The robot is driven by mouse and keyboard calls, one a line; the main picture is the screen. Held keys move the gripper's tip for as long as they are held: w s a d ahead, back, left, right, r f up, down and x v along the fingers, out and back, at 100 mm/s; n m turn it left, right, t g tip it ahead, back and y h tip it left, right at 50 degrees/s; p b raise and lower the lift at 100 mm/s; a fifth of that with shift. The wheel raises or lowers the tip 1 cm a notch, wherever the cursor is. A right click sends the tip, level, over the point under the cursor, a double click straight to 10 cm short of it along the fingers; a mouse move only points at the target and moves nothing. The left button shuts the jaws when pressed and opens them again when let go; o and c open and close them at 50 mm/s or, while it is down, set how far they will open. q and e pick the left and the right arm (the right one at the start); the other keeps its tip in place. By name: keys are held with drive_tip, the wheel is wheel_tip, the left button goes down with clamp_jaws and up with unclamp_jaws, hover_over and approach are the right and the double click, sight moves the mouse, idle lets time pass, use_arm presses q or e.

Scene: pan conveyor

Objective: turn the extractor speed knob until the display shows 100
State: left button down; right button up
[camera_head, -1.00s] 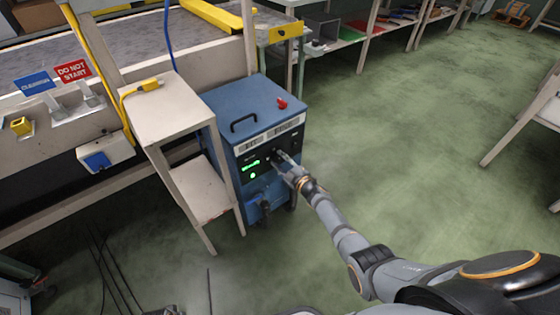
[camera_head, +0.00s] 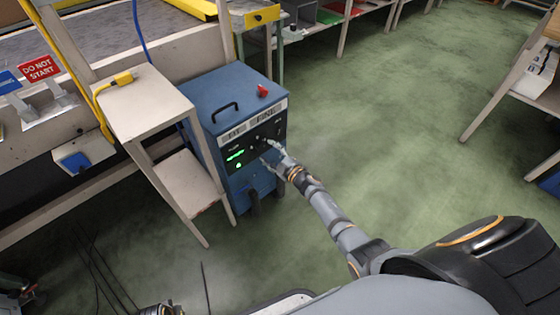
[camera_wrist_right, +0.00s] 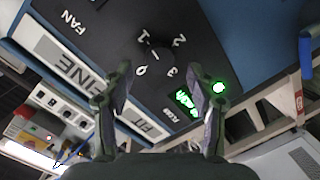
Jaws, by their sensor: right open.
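The blue extractor cabinet (camera_head: 238,98) stands left of centre in the head view, with a black control panel on its front. The green display (camera_head: 235,155) is lit, but I cannot read its digits; it also shows upside down in the wrist view (camera_wrist_right: 184,98). In the wrist view the dark round knob (camera_wrist_right: 160,52) sits inside a dial marked 0 to 3, near the word FAN. My right gripper (camera_wrist_right: 160,92) is open, its fingers apart on either side below the knob, holding nothing. In the head view it is at the panel (camera_head: 269,156). Contact cannot be told.
A pale stand (camera_head: 150,103) is close against the cabinet's left side. A red button (camera_head: 262,91) is on the cabinet top. A conveyor (camera_head: 90,42) runs behind. A dark part of my left arm or gripper shows at the bottom edge.

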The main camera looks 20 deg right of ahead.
drive_tip(key=v, duration=0.9)
drive_tip(key=s+d+f+m+g+h, duration=0.3)
drive_tip(key=s+d+f+m+h, duration=0.1)
drive_tip(key=s+f+m, duration=0.15)
drive_tip(key=s+d+f+m+g+h, duration=0.3)
drive_tip(key=s+f+m+g+h, duration=0.15)
drive_tip(key=s+f, duration=0.2)
drive_tip(key=s+a+f+m+g+y, duration=0.1)
drive_tip(key=s+a+f+m+g, duration=0.15)
drive_tip(key=s, duration=0.55)
drive_tip(key=s+a+f+m+g+y, duration=0.1)
drive_tip(key=s+a+f+g+y, duration=0.1)
drive_tip(key=s+f+g, duration=0.35)
use_arm(q)
drive_tip(key=s+a+r+p, duration=0.1)
drive_tip(key=s+r+p, duration=0.1)
drive_tip(key=s+p, duration=0.6)
drive_tip(key=s+a+r+p, duration=0.2)
drive_tip(key=s+p, duration=0.7)
drive_tip(key=p, duration=0.6)
drive_tip(key=shift+r+p, duration=0.35)
drive_tip(key=shift+r, duration=0.1)
use_arm(e)
drive_tip(key=s+d+r, duration=0.1)
drive_tip(key=s+r, duration=0.2)
drive_tip(key=s, duration=0.7)
drive_tip(key=s+d+r, duration=0.1)
drive_tip(key=s+r, duration=0.2)
drive_tip(key=s, duration=0.7)
drive_tip(key=shift+t, duration=0.35)
